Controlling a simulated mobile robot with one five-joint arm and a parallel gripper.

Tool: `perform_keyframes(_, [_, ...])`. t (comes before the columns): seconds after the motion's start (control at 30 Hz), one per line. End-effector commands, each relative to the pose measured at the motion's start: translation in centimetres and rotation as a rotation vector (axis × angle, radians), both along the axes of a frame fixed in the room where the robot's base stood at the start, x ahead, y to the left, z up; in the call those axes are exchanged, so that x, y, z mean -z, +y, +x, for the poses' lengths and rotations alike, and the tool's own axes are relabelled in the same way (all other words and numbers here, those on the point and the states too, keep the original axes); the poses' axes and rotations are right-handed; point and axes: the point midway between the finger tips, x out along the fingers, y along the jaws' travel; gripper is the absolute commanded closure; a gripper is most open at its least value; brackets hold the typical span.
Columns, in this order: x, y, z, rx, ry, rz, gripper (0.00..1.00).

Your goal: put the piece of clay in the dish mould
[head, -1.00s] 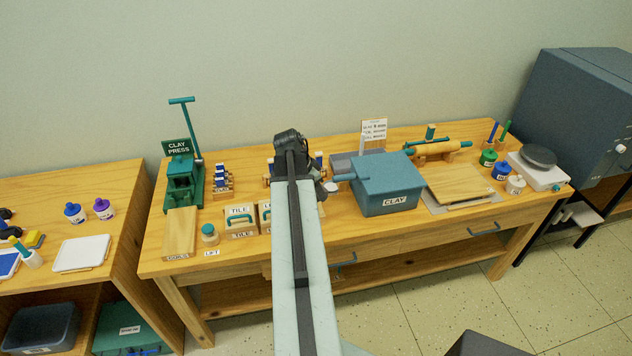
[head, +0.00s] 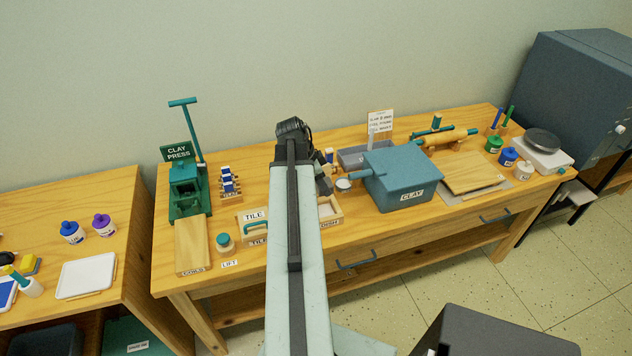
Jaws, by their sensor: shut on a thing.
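The dish mould (head: 335,217), a shallow wooden box labelled DISH with a pale open hollow, stands on the bench just right of my arm; my arm covers its left part. My gripper (head: 324,178) is mostly hidden behind my forearm. Only a dark part of it shows at the arm's right edge, behind the dish mould in the picture. The blue lidded box (head: 395,178) labelled CLAY stands right of the gripper.
A tile mould (head: 252,230) with a green handle stands left of my arm. The clay press (head: 187,185) is further left. A small round pale-topped thing (head: 343,185) sits between gripper and clay box. A board (head: 472,174) and a scale (head: 543,143) are at right.

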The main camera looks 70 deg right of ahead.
Motion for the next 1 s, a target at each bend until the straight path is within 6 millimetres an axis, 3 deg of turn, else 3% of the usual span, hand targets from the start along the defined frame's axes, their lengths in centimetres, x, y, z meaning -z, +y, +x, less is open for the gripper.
perform_keyframes(0.27, [1.3, 0.0, 0.1, 0.001, 0.001, -0.001, 1.00])
perform_keyframes(1.0, [9.0, -0.2, -0.3, 0.005, 0.000, 0.000, 1.00])
